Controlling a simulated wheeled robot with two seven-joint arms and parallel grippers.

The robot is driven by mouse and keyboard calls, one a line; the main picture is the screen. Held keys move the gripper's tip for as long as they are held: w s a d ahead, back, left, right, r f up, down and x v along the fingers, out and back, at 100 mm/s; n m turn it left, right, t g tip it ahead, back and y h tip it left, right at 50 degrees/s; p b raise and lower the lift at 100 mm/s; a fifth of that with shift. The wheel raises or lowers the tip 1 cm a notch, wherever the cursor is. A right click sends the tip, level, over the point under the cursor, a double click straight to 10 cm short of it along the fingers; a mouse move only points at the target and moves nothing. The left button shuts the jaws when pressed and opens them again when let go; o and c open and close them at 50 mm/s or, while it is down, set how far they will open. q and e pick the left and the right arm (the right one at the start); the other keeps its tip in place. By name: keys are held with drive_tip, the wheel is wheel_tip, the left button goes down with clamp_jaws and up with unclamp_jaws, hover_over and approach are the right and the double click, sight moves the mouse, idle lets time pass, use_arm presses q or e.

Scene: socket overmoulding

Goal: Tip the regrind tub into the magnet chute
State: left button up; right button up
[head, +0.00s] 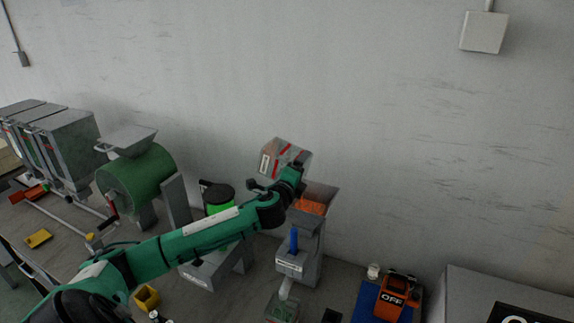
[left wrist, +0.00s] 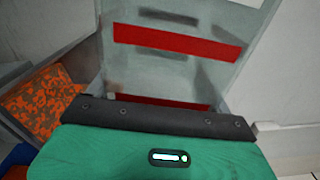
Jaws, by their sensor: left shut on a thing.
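The regrind tub (head: 283,152) is a pale translucent box with red stripes and a white label. It is tilted above and behind the magnet chute (head: 322,192). My left gripper (head: 290,178) is shut on it. In the left wrist view the tub's wall (left wrist: 180,68) with its red bands fills the middle; the fingertips are hidden. Orange regrind (head: 310,206) lies in the chute's open hopper, and it also shows speckled dark in the left wrist view (left wrist: 42,102). I cannot see whether anything is left in the tub. My right gripper is not in view.
A blue handle (head: 293,240) stands on the chute's front, above a clear container (head: 283,308). A green drum machine (head: 136,180) and a black-lidded green canister (head: 217,196) stand left. An orange device (head: 397,293) sits on a blue mat at right. The wall is close behind.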

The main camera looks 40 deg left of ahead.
use_arm(q)
drive_tip(key=shift+a+f+n+b, duration=0.1)
drive_tip(key=shift+f+n+b, duration=0.15)
drive_tip(key=shift+n+b, duration=0.15)
drive_tip(key=shift+s+a+f+n+b, duration=0.1)
drive_tip(key=shift+s+a+n+b, duration=0.05)
drive_tip(key=shift+n+b, duration=0.3)
drive_tip(key=shift+a+n, duration=0.15)
drive_tip(key=shift+n, duration=0.4)
drive_tip(key=shift+a+r, duration=0.1)
drive_tip(key=shift+r, duration=0.1)
drive_tip(key=shift+s+a+f+n+b, duration=0.15)
drive_tip(key=shift+f+n+b, duration=0.15)
drive_tip(key=shift+n+b, duration=0.4)
drive_tip(key=shift+a+f+n, duration=0.1)
drive_tip(key=shift+a+n, duration=0.1)
drive_tip(key=shift+n, duration=0.5)
drive_tip(key=shift+a+n, duration=0.15)
drive_tip(key=shift+n, duration=0.25)
